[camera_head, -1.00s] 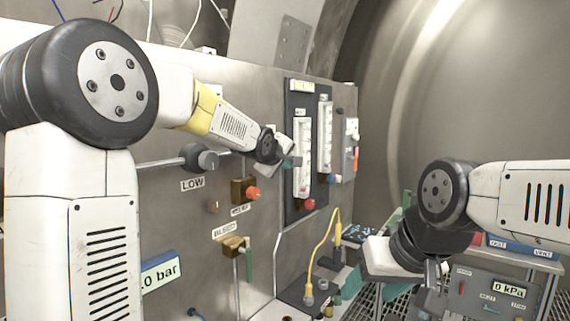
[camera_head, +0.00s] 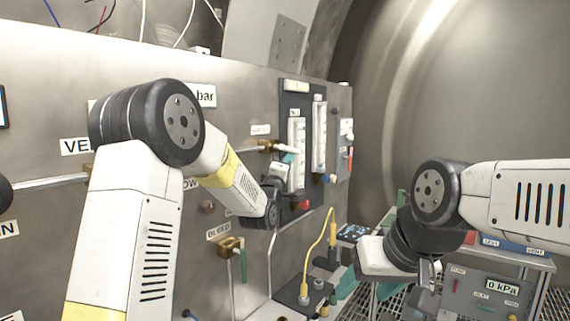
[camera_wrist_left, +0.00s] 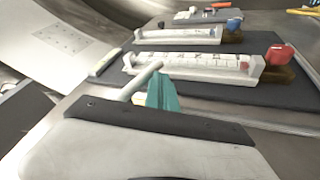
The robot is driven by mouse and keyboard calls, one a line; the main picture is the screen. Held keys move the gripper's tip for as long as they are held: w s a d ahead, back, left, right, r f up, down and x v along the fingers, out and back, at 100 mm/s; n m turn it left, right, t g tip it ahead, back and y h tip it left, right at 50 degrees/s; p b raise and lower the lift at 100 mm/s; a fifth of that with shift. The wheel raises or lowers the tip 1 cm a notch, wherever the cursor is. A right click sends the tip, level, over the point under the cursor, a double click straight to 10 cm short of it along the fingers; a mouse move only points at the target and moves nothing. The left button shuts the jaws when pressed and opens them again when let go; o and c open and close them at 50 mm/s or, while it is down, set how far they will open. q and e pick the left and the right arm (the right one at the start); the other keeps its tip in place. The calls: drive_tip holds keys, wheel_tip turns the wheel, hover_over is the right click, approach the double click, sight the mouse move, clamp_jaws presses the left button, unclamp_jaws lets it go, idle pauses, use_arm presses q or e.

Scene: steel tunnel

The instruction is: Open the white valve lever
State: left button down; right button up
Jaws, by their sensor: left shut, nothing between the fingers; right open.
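The white valve lever (camera_head: 288,149) sticks out to the right from a brass valve (camera_head: 268,146) on the steel wall panel, just left of the flow meters. In the left wrist view the lever (camera_wrist_left: 142,82) is a white rod right beside my teal fingertips. My left gripper (camera_head: 289,158) is shut and empty, its tips just below the lever in the head view. Whether they touch it I cannot tell. My right gripper (camera_head: 431,272) is open and empty, far from the panel at the right.
Two flow meters (camera_head: 320,135) stand on a dark plate, with a red knob (camera_head: 304,205) at its foot. A brass bleed valve with a green handle (camera_head: 230,245) is lower left. A yellow hose (camera_head: 320,255) rises below. A small console (camera_head: 495,290) stands at the right.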

use_arm(q)
drive_tip(key=shift+w+d+r, duration=0.15)
drive_tip(key=shift+w+r, duration=0.05)
drive_tip(key=shift+r, duration=0.2)
drive_tip(key=shift+w+d+r, duration=0.1)
drive_tip(key=shift+r, duration=0.05)
idle(0.4)
